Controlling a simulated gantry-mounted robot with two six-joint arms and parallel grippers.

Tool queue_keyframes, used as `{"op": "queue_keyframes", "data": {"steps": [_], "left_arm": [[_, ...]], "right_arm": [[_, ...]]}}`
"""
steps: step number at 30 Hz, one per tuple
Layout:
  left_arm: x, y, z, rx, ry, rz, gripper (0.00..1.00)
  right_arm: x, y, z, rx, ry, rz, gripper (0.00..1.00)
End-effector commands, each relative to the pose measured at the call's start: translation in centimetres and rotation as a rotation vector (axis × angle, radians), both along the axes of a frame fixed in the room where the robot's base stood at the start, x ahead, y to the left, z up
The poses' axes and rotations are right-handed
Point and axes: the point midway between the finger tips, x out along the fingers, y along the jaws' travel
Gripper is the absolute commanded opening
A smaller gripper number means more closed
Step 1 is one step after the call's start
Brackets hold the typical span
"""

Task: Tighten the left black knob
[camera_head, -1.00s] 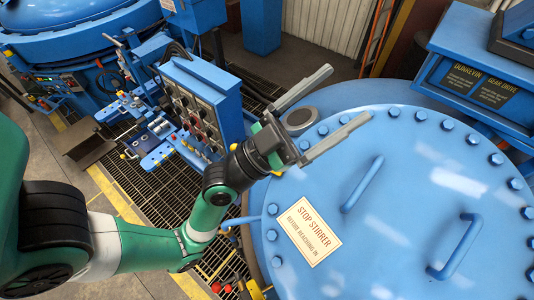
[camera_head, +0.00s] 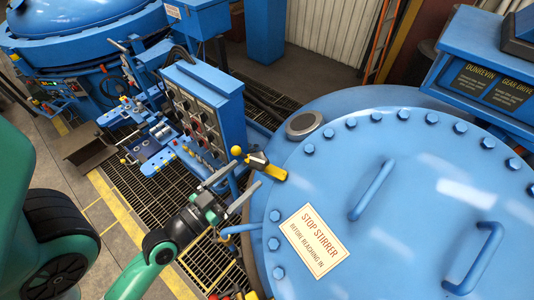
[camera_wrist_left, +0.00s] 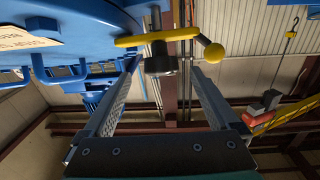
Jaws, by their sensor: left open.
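A dark, round knob-like part (camera_wrist_left: 160,60) shows beyond my open fingers in the left wrist view, with a yellow bar and yellow ball (camera_wrist_left: 213,53) behind it. In the head view a dark piece (camera_head: 257,160) with a yellow lever (camera_head: 273,172) sits at the lid's left edge. I cannot tell surely that this is the left black knob. My left gripper (camera_head: 231,186) is open and empty, its fingers pointing toward that piece and apart from it. The right gripper is not in view.
A blue control box (camera_head: 203,108) with several small knobs stands left of the lid. The big blue lid (camera_head: 400,190) with bolts and handles fills the right. Dark floor grating (camera_head: 130,185) lies below my arm.

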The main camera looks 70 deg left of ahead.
Motion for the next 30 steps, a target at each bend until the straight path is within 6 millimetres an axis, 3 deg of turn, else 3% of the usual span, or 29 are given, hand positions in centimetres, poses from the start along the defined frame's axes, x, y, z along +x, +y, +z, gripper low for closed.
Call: {"op": "queue_keyframes", "data": {"steps": [3, 6, 12, 17, 25, 30], "left_arm": [[1.5, 0.7, 0.5, 0.004, -0.006, 0.002, 0.94], [3.9, 1.9, 1.0, 0.003, -0.004, 0.002, 0.94], [7.4, 3.7, 0.4, 0.001, -0.004, 0.003, 0.94], [8.7, 4.4, 0.2, 0.000, -0.004, 0.004, 0.94], [8.8, 4.5, 0.1, -0.001, -0.003, 0.004, 0.94], [8.8, 4.4, 0.1, -0.001, -0.003, 0.004, 0.64]], "right_arm": [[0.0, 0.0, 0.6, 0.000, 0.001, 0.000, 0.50], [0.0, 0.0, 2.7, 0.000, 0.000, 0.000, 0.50], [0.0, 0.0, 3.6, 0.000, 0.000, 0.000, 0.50], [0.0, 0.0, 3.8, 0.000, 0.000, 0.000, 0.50], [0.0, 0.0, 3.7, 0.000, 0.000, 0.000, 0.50], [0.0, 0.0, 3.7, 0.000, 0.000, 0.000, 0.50]]}}
